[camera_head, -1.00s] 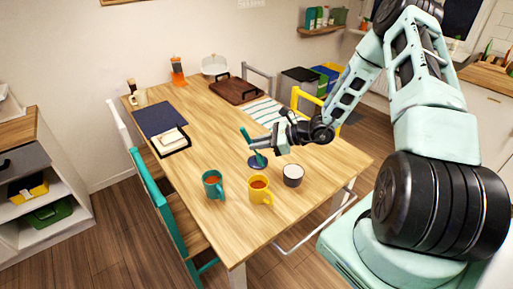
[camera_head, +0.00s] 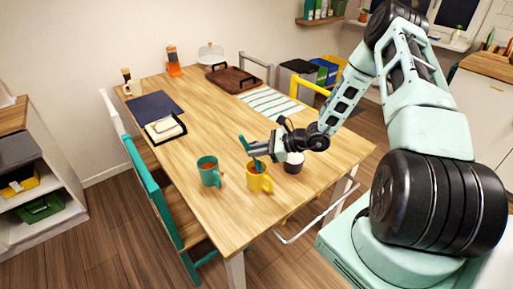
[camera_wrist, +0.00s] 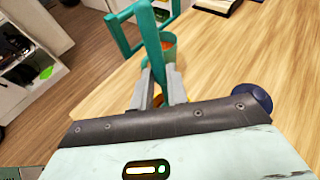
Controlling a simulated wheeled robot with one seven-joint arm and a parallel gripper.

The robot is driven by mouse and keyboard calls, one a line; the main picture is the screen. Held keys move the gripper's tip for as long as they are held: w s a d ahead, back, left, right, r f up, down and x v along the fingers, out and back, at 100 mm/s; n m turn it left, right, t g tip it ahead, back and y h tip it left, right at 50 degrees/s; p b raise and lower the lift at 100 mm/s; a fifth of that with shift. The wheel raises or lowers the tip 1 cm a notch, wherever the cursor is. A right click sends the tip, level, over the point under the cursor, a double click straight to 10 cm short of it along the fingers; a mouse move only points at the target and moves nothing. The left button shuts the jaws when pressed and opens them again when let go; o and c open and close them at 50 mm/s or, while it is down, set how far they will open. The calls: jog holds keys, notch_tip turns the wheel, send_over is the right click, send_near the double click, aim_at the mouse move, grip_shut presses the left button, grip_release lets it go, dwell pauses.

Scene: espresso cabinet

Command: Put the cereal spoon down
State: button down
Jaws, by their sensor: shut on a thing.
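My gripper (camera_head: 258,149) is shut on the teal cereal spoon (camera_head: 243,142), which it holds tilted over the table. In the head view the spoon's lower end overlaps the mouth of the yellow mug (camera_head: 256,183); I cannot tell whether it is inside or above it. The spoon (camera_wrist: 151,38) rises between the fingers in the wrist view, and its lower end is hidden there. A dark blue round dish (camera_wrist: 260,97) shows to the right of the fingers in the wrist view; my gripper hides it in the head view.
A teal mug (camera_head: 208,174) stands left of the yellow mug, and a white and dark cup (camera_head: 293,166) stands right. The middle of the table is clear.

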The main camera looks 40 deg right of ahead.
aim_at(257, 162)
jog(key=shift+f+b, duration=1.75)
jog(key=shift+f, duration=1.15)
jog(key=c, duration=1.3)
grip_release()
jog(key=s+d, duration=0.6)
jog(key=shift+s+d+p, duration=0.25)
jog(key=shift+s+p, duration=0.05)
jog(key=shift+p, duration=0.15)
